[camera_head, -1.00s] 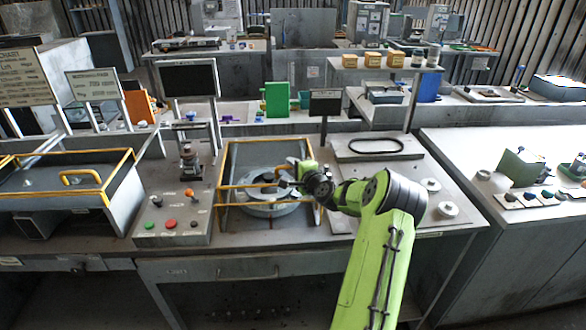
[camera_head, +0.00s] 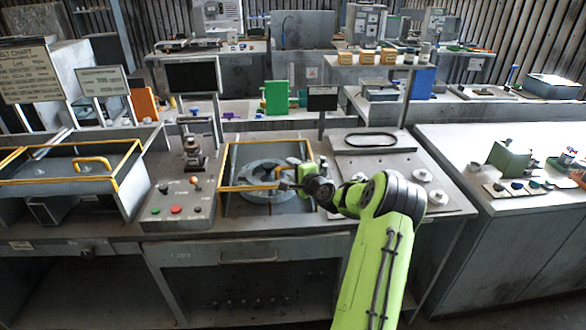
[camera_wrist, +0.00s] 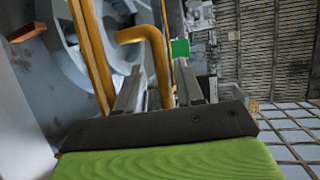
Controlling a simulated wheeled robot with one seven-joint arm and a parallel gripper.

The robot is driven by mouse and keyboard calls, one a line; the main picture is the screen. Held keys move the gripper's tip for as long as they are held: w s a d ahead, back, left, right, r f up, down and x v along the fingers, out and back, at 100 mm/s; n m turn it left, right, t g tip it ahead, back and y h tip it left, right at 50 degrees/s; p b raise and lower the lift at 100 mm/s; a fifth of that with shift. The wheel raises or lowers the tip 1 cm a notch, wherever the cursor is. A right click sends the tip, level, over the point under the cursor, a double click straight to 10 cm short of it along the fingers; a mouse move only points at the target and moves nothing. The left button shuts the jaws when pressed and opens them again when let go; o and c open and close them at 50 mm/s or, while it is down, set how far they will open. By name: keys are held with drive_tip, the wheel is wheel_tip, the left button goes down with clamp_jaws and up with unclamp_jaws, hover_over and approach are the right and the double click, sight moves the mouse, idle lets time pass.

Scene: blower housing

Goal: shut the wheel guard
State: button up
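The wheel guard (camera_head: 265,187) is a yellow bar frame over the grey blower housing with its round wheel (camera_head: 256,171) in the middle of the bench. In the head view the guard lies low, its front bar close to the housing's front edge. I cannot tell whether it rests fully down. My gripper (camera_head: 287,185) is at the guard's front right. In the wrist view the guard's bent yellow handle (camera_wrist: 160,65) lies between the two fingers of my gripper (camera_wrist: 160,80). The fingers are close about the handle; the exact contact is hard to see.
A control box (camera_head: 176,209) with coloured buttons stands left of the housing. Further left is another yellow-railed box (camera_head: 128,172). A panel with a black ring (camera_head: 373,140) and round knobs lies to the right. A small dark screen (camera_head: 322,98) stands behind.

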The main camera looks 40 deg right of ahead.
drive_tip(key=shift+r, duration=0.1)
drive_tip(key=b+v, duration=0.1)
drive_tip(key=v, duration=1.4)
drive_tip(key=shift+s, duration=0.3)
drive_tip(key=shift+a, duration=0.1)
drive_tip(key=w+a+r+n+g+y, duration=0.1)
drive_tip(key=w+a+n+g+y, duration=0.15)
drive_tip(key=a+n, duration=0.7)
drive_tip(key=w+a+n+g+y, duration=0.2)
drive_tip(key=a+n+g+y, duration=0.15)
drive_tip(key=a, duration=1.05)
drive_tip(key=s+a+r+n+g, duration=0.2)
drive_tip(key=s+a+n, duration=0.3)
drive_tip(key=s+a, duration=0.3)
drive_tip(key=s+a+r+n+g+h, duration=0.1)
drive_tip(key=s+a+n, duration=0.3)
drive_tip(key=s, duration=0.9)
drive_tip(key=shift+a+r+g, duration=0.2)
drive_tip(key=shift+r+g, duration=0.1)
drive_tip(key=shift+r, duration=0.3)
